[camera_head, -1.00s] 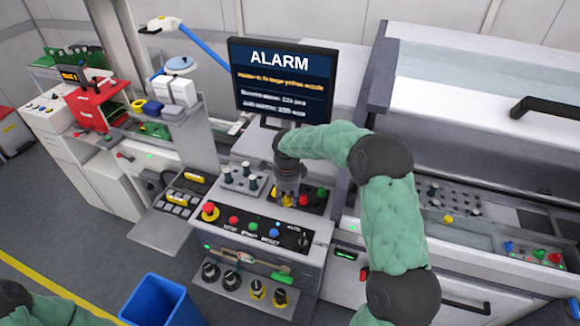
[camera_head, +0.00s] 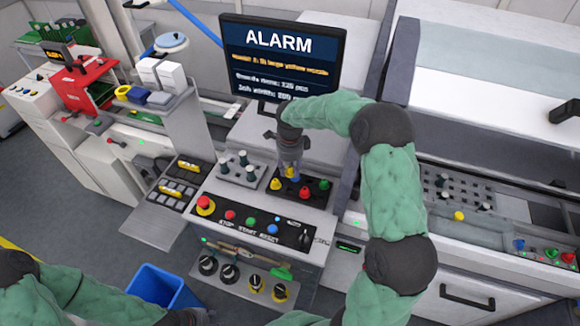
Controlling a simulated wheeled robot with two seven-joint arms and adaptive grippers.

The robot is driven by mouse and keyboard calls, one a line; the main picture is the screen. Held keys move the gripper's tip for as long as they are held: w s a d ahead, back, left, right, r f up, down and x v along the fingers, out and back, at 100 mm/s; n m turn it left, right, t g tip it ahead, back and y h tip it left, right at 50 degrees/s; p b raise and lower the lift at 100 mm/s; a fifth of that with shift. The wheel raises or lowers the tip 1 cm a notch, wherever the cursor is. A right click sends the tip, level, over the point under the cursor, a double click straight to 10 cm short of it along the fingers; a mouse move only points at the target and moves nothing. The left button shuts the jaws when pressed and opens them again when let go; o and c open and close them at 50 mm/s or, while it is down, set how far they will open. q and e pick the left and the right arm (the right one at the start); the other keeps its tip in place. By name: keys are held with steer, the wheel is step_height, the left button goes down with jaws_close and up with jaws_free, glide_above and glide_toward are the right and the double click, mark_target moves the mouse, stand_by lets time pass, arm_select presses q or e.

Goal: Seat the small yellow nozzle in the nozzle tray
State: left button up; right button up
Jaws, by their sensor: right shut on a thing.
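The nozzle tray (camera_head: 313,200) is a dark tray on top of the white console, below the monitor. A yellow nozzle (camera_head: 275,184) stands at its left, a red one (camera_head: 304,192) at the front and a green one (camera_head: 324,185) at the right. My right gripper (camera_head: 291,172) points down over the back left of the tray, shut on a small yellow piece that barely shows between its fingertips. A bit of blue shows just below them. I cannot tell whether the held piece touches the tray. My left arm shows at the lower left; its gripper is out of view.
A light grey holder (camera_head: 240,172) with several dark pegs stands left of the tray. The monitor (camera_head: 280,60) behind reads ALARM. The button panel (camera_head: 250,222) lies in front. A blue bin (camera_head: 160,288) stands on the floor. A machine (camera_head: 470,130) bounds the right.

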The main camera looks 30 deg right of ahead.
steer(key=shift+f+b, duration=1.9)
steer(key=shift+f, duration=1.95)
steer(key=shift+f+b, duration=0.75)
steer(key=shift+f, duration=0.15)
steer(key=o, duration=1.2)
steer(key=shift+o, duration=1.2)
steer(key=shift+r, duration=0.1)
